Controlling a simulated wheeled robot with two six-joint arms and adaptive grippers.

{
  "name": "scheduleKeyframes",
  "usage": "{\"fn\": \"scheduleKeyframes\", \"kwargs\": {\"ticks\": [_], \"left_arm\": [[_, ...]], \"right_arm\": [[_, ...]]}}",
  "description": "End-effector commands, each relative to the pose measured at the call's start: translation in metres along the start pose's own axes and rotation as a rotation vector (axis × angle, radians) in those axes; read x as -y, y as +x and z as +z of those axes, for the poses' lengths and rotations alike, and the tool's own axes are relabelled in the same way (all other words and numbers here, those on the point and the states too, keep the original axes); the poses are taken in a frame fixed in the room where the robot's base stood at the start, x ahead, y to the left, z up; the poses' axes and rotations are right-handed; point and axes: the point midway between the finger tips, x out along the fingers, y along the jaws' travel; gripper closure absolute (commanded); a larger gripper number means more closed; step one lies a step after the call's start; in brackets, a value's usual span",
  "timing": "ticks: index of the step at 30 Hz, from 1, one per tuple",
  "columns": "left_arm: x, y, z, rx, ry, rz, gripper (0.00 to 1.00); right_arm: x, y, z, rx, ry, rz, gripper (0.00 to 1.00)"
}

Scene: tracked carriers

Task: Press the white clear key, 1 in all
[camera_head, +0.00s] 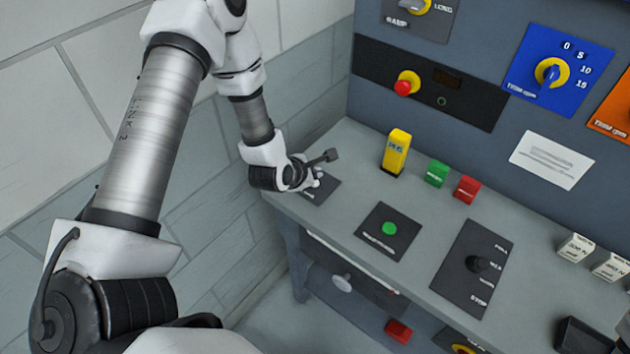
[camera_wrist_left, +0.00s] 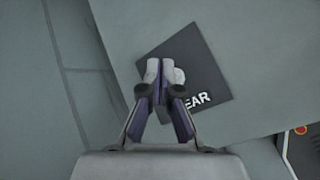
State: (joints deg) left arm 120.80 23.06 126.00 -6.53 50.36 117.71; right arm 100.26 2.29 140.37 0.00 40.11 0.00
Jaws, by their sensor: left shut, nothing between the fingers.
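The dark clear-key plate (camera_head: 326,190) lies at the left end of the grey console. In the left wrist view the plate (camera_wrist_left: 212,68) shows the letters "EAR", the rest of its label being covered. My left gripper (camera_wrist_left: 162,76) is shut and empty, its fingertips over the middle of this plate. A pale rounded shape at the fingertips looks like the white key (camera_wrist_left: 178,76), mostly hidden by the fingers. I cannot tell whether they touch it. In the head view my left gripper (camera_head: 317,174) points down at the plate and hides most of it.
A green button on a dark plate (camera_head: 377,242) is to the right. Behind stand a yellow block (camera_head: 396,152), a green key (camera_head: 437,173) and a red key (camera_head: 467,189). A black lever (camera_head: 477,264) is farther right. The tiled wall (camera_head: 190,180) is close on the left.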

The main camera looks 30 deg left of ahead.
Motion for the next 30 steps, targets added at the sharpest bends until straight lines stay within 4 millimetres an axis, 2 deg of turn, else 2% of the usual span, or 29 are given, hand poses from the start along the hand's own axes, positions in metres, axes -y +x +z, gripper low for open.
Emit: {"fn": "scheduleKeyframes", "kwargs": {"ticks": [13, 30], "left_arm": [[-0.023, -0.032, 0.024, 0.001, 0.000, 0.000, 1.00], [-0.023, -0.032, 0.024, 0.000, 0.000, 0.000, 1.00]], "right_arm": [[0.000, -0.029, 0.000, 0.000, 0.000, 0.000, 0.60], [0.000, -0.028, 0.000, 0.000, 0.000, 0.000, 0.60]]}}
